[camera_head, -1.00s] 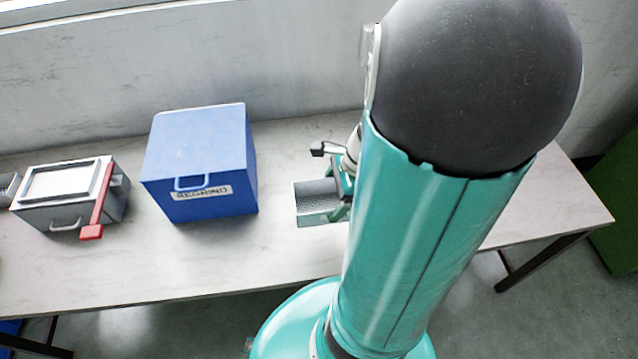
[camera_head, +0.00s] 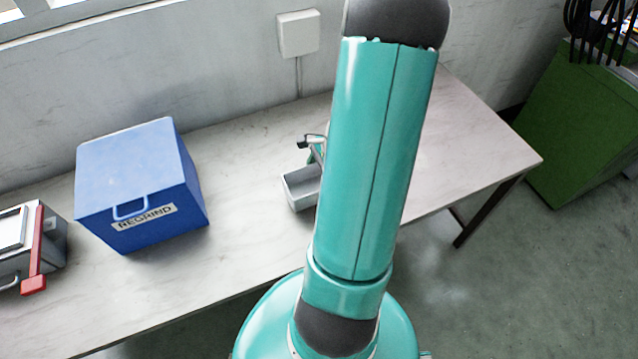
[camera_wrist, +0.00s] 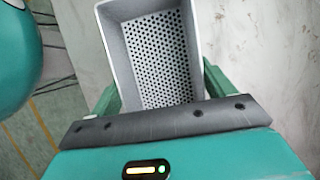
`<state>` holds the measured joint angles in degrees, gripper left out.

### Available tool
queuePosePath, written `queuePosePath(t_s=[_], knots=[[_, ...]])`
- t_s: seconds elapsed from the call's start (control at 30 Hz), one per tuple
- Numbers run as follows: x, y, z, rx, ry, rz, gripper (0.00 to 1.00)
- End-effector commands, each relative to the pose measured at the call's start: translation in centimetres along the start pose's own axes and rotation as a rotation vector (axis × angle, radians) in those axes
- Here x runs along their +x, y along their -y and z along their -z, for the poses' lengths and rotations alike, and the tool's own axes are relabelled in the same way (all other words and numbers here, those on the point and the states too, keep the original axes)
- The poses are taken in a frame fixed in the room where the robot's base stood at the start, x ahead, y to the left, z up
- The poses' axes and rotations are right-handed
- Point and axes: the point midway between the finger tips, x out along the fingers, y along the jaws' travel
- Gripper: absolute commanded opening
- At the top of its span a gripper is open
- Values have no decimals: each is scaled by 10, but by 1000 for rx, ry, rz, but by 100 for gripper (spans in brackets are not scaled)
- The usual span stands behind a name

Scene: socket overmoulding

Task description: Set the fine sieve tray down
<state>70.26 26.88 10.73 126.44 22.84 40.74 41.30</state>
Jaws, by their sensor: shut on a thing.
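The fine sieve tray (camera_head: 300,189) is a small grey open box. In the wrist view the tray (camera_wrist: 152,62) shows a floor full of small round holes. My gripper (camera_wrist: 155,95) is shut on the tray, with a green finger on each side of its near end. In the head view my arm hides most of the gripper and the tray's right part. The tray is over the table, right of the blue box; I cannot tell whether its underside touches the tabletop.
A blue box labelled REGRIND (camera_head: 143,190) stands on the table (camera_head: 250,150) to the left. A grey device with a red lever (camera_head: 37,250) is at the far left. A green container (camera_head: 575,135) with black cables stands beyond the table's right end. The tabletop between blue box and tray is clear.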

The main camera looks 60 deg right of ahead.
Motion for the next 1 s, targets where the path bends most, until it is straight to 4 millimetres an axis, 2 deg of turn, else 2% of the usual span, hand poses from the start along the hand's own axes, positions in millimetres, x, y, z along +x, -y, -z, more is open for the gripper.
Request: queuePosePath(t_s=[0.3,0.67,0.7,0.77,0.8,1.0], knots=[[31,1,17,1,2,-2,56],[34,1,18,1,0,0,56],[34,1,18,1,0,0,85],[34,1,18,1,0,0,97],[34,1,18,1,0,0,100],[33,1,18,1,0,0,100]])
